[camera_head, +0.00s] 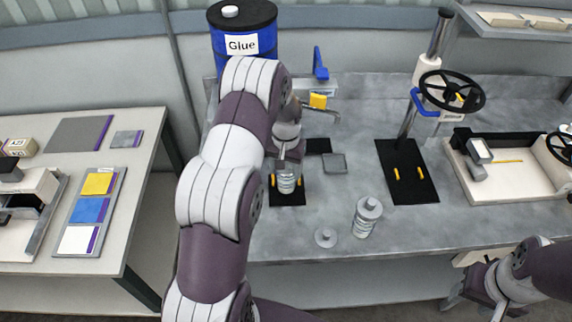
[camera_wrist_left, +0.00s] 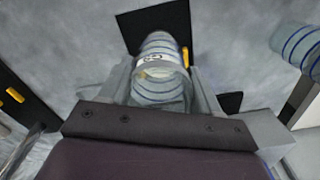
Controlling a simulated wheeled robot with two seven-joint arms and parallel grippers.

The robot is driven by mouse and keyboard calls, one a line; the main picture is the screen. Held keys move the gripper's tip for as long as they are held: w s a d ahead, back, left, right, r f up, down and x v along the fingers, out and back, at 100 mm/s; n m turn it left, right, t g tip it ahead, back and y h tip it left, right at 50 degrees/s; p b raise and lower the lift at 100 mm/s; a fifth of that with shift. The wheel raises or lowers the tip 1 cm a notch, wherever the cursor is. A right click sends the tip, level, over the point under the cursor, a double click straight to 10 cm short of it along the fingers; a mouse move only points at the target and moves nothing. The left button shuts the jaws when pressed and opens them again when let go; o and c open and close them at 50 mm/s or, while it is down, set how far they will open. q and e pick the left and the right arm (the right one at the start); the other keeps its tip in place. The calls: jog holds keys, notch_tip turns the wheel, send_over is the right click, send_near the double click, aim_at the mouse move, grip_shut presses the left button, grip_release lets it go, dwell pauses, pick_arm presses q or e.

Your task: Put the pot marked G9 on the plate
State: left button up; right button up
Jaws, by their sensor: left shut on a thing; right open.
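My left gripper (camera_head: 288,170) is shut on a striped, clear pot (camera_head: 287,185). In the left wrist view this pot (camera_wrist_left: 160,80) carries a white label reading G9. It is upright in the head view, at a small black plate (camera_head: 298,199) with yellow marks. The plate also shows beyond the pot in the left wrist view (camera_wrist_left: 150,22). I cannot tell whether the pot touches the plate. My right gripper (camera_head: 488,284) is open and empty at the lower right, in front of the bench.
A second striped pot (camera_head: 366,220) stands on the bench, with a round grey lid-like disc (camera_head: 326,238) beside it. A larger black board (camera_head: 408,172) with yellow pieces lies under a handwheel press (camera_head: 450,92). A blue Glue drum (camera_head: 243,42) stands behind my left arm.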

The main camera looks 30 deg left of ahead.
pick_arm(q)
jog(key=shift+w+d+f, duration=0.15)
jog(key=shift+w+f, duration=0.15)
jog(key=shift+f, duration=0.15)
jog(key=shift+s+a, duration=0.2)
jog(key=shift+a, duration=0.05)
jog(key=shift+s+f, duration=0.1)
jog(key=shift+f, duration=0.05)
jog(key=o, duration=1.4)
jog(key=shift+w+d, duration=0.15)
jog(key=shift+w, duration=0.05)
jog(key=shift+r, duration=0.35)
notch_tip(320, 180, up, 12)
jog(key=b, duration=0.3)
jog(key=s+d, duration=0.4)
jog(key=s, duration=0.2)
jog(key=s+d+m+t, duration=0.1)
jog(key=s+d, duration=0.3)
jog(key=s, duration=0.3)
jog(key=s+d+f+m, duration=0.1)
jog(key=s+d, duration=0.3)
jog(key=s, duration=0.3)
